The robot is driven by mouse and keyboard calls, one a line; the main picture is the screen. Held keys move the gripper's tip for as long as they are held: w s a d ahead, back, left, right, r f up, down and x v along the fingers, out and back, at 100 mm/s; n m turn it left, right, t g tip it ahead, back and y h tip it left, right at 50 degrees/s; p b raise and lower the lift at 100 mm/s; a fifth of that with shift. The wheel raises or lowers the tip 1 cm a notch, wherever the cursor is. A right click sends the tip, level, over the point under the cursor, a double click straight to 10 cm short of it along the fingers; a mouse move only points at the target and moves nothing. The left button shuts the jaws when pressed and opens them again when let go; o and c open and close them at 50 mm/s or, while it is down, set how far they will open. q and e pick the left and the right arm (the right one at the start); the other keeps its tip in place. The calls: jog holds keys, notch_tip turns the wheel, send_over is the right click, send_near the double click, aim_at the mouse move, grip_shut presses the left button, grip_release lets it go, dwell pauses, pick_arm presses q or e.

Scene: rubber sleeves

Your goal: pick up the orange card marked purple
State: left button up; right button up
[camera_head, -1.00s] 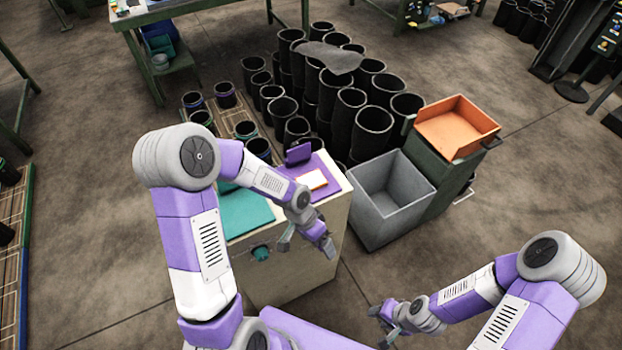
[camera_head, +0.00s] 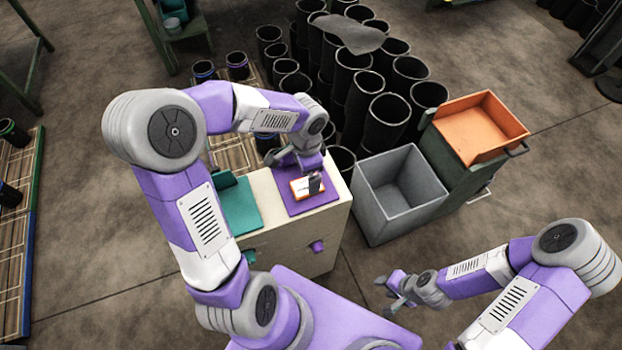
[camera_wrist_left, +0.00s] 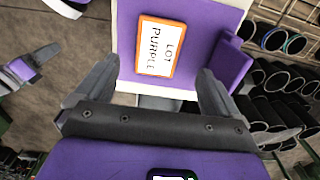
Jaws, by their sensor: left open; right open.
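The orange-edged card (camera_head: 299,187) lies on the purple pad (camera_head: 292,207) on top of the cream cabinet. In the left wrist view the card (camera_wrist_left: 157,47) shows a white face reading "LOT PURPLE". My left gripper (camera_head: 303,176) is over the pad, and one of its fingers hides part of the card in the head view. In the left wrist view my left gripper (camera_wrist_left: 156,72) is open, its fingers on either side of the card's near end, with nothing between them. I cannot tell its exact height. My right gripper (camera_head: 388,285) is open and empty, away to the right of the cabinet.
A teal pad (camera_head: 241,207) lies left of the purple pad on the cabinet (camera_head: 300,240). A grey bin (camera_head: 398,220) stands right of it, with an orange tray (camera_head: 480,130) on a green stand behind. Several black sleeves (camera_head: 380,125) stand behind the cabinet.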

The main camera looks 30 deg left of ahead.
aim_at(306, 182)
pick_arm(q)
notch_tip(306, 182, down, 6)
jog(key=shift+s+r+b, duration=0.15)
jog(key=shift+r+b, duration=0.05)
jog(key=shift+b, duration=0.45)
jog(key=c, duration=1.1)
